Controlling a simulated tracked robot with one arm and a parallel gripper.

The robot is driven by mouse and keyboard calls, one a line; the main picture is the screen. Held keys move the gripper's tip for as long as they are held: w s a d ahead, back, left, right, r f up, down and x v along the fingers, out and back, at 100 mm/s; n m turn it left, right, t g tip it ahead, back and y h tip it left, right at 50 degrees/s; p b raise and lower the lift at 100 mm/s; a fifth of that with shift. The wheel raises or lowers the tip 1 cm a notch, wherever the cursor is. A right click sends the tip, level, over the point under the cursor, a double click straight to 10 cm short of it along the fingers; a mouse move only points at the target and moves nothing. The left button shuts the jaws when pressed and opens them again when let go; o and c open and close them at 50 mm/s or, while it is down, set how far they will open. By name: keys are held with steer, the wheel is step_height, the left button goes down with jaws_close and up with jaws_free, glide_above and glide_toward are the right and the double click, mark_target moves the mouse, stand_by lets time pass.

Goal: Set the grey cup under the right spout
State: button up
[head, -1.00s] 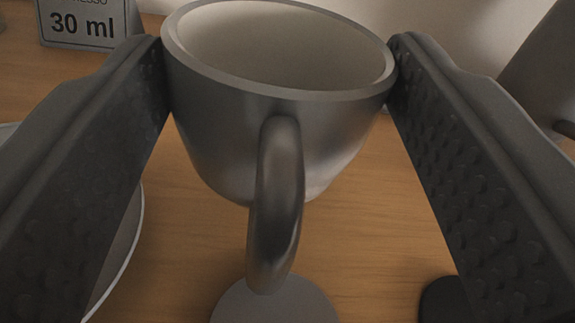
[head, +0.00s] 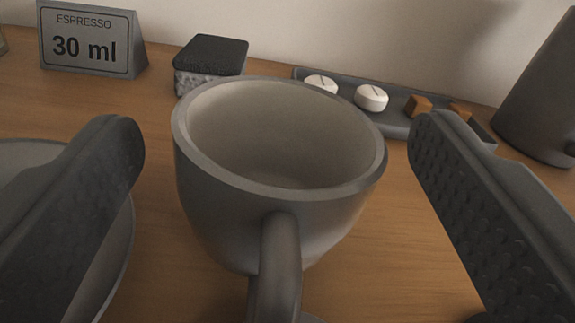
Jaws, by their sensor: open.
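The grey cup (head: 225,205) is upright and empty in the middle of the head view, its handle (head: 281,262) toward me. My gripper (head: 275,140) is open, with one finger on each side of the cup. A gap shows between each finger and the cup wall. The cup's base is mostly hidden behind its handle and the picture's lower edge. No spout is in view.
A grey plate (head: 120,250) lies at left, partly behind my left finger. Behind the cup are an "ESPRESSO 30 ml" sign (head: 88,40), a dark block (head: 210,65) and a tray (head: 340,100) with white and brown pieces. A dark vessel (head: 540,100) stands at right.

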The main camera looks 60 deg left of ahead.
steer(key=v, duration=1.2)
steer(key=shift+p, duration=0.3)
